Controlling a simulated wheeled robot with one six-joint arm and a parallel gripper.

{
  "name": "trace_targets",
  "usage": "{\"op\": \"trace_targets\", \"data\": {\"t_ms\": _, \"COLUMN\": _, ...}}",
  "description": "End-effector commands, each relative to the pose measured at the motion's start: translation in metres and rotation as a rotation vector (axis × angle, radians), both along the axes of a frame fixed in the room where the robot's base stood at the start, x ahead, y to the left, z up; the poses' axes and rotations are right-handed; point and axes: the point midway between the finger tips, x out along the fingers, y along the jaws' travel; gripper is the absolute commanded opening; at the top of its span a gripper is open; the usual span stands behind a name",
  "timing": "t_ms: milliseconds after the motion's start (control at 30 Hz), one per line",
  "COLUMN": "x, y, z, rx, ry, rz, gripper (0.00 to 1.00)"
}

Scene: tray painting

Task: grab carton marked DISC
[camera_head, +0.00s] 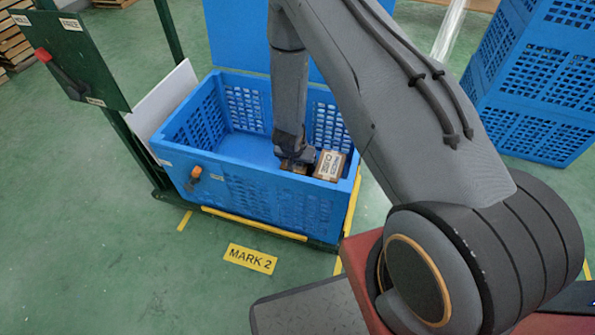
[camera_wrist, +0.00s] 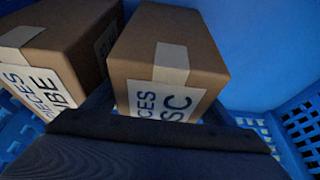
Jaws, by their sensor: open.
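In the wrist view the carton marked DISC (camera_wrist: 165,60) is a brown box with pale tape; its white label shows "CES" and "SC", the rest cut off by my gripper. My gripper (camera_wrist: 160,108) is open, one finger on each side of this carton's near end. I cannot tell whether the fingers touch it. In the head view my gripper (camera_head: 295,157) reaches down inside the blue crate (camera_head: 245,172), at its right end, largely hiding a brown carton beneath it.
A second brown carton (camera_wrist: 65,45), its label ending in "UBE", stands close beside on the left in the wrist view. In the head view a labelled carton (camera_head: 330,165) sits by the crate's right wall. The crate's left part is empty.

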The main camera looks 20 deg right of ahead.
Motion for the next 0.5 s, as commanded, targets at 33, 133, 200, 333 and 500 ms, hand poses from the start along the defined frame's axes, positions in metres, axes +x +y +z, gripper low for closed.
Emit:
{"op": "trace_targets", "data": {"t_ms": 33, "x": 0.0001, "y": 0.0002, "z": 0.0008, "rx": 0.000, "ry": 0.000, "rz": 0.000, "gripper": 0.78}}
{"op": "trace_targets", "data": {"t_ms": 133, "x": 0.0001, "y": 0.0002, "z": 0.0009, "rx": 0.000, "ry": 0.000, "rz": 0.000, "gripper": 0.78}}
{"op": "trace_targets", "data": {"t_ms": 200, "x": 0.0000, "y": 0.0002, "z": 0.0008, "rx": 0.000, "ry": 0.000, "rz": 0.000, "gripper": 0.78}}
{"op": "trace_targets", "data": {"t_ms": 333, "x": -0.0001, "y": 0.0003, "z": -0.0002, "rx": 0.000, "ry": 0.000, "rz": 0.001, "gripper": 0.78}}
{"op": "trace_targets", "data": {"t_ms": 500, "x": -0.0002, "y": 0.0003, "z": -0.0026, "rx": 0.000, "ry": 0.000, "rz": 0.001, "gripper": 0.78}}
